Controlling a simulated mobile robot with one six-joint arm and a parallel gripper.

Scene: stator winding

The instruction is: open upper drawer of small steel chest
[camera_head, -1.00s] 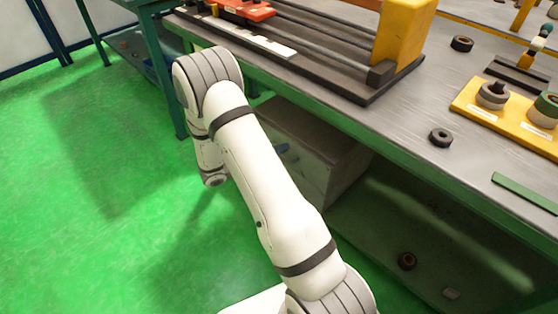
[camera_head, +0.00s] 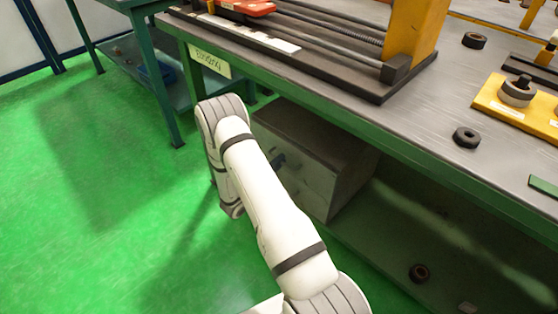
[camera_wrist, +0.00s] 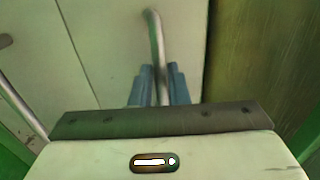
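The small steel chest (camera_head: 318,190) stands on the shelf under the workbench, dark on top with a pale front. In the wrist view its front shows two pale drawer faces split by a thin seam. The drawer face (camera_wrist: 115,50) right of the seam carries a bar handle (camera_wrist: 154,28); the other face carries another handle (camera_wrist: 22,108). My gripper (camera_wrist: 161,75) has its blue fingers close on both sides of the middle handle and appears shut on it. I see no open gap at the drawer.
The workbench (camera_head: 400,125) overhangs the chest; its green front rail and leg (camera_head: 196,75) are near my arm. Green floor (camera_head: 90,220) is free at left.

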